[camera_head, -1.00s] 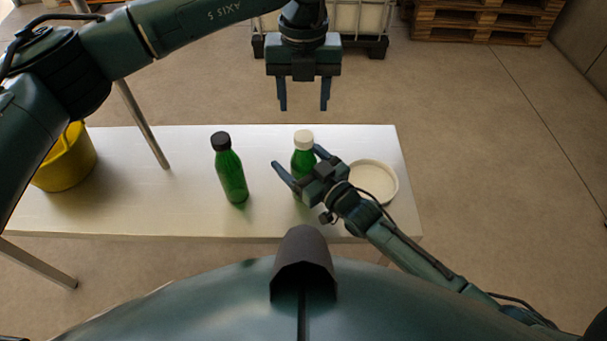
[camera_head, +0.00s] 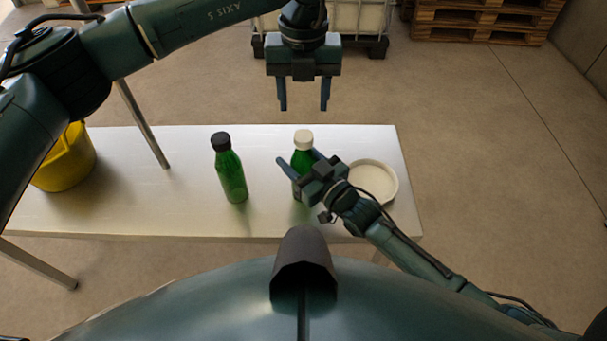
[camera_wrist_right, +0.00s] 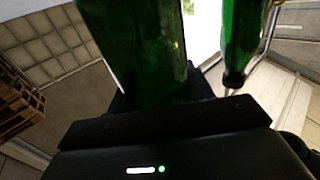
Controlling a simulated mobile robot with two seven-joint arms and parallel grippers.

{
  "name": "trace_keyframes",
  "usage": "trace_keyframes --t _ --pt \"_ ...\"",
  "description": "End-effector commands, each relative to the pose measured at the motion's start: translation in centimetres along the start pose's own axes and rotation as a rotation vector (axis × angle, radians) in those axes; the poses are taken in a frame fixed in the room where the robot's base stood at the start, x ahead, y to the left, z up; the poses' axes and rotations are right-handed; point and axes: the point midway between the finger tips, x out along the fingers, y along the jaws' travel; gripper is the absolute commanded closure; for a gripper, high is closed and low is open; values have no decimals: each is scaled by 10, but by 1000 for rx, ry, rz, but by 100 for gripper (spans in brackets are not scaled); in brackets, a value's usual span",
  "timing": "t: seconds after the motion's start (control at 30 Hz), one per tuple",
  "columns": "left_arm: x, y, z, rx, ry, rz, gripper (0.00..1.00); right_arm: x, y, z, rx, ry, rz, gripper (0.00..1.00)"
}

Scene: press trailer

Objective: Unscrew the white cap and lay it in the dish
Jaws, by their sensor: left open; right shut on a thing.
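The white cap (camera_head: 303,136) sits on top of a green bottle (camera_head: 301,162) that stands upright on the table. My right gripper (camera_head: 299,163) is shut on this bottle's body, below the cap. The same bottle fills the top left of the right wrist view (camera_wrist_right: 140,50); its cap is out of that view. My left gripper (camera_head: 304,106) is open and empty, pointing down above the table's far edge, apart from the cap. The white round dish (camera_head: 387,182) lies to the right of the bottle, partly behind my right gripper and wrist, and looks empty.
A second green bottle (camera_head: 231,174) with a black cap stands to the left. A yellow bucket (camera_head: 66,162) is at the table's left end. The white table (camera_head: 130,205) is clear between bucket and bottles. Pallets (camera_head: 484,20) stand far back on the floor.

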Motion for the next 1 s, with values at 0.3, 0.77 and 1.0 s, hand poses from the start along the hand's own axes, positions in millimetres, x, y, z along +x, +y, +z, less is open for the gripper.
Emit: trace_keyframes --t 0.3,0.77,1.0 --pt "0 0 0 59 0 0 49 0 0 0 0 -1 0 100" --pt "0 0 0 960 0 0 49 0 0 0 0 -1 0 100" --pt "0 0 0 1504 0 -1 49 0 0 0 0 -1 0 100"
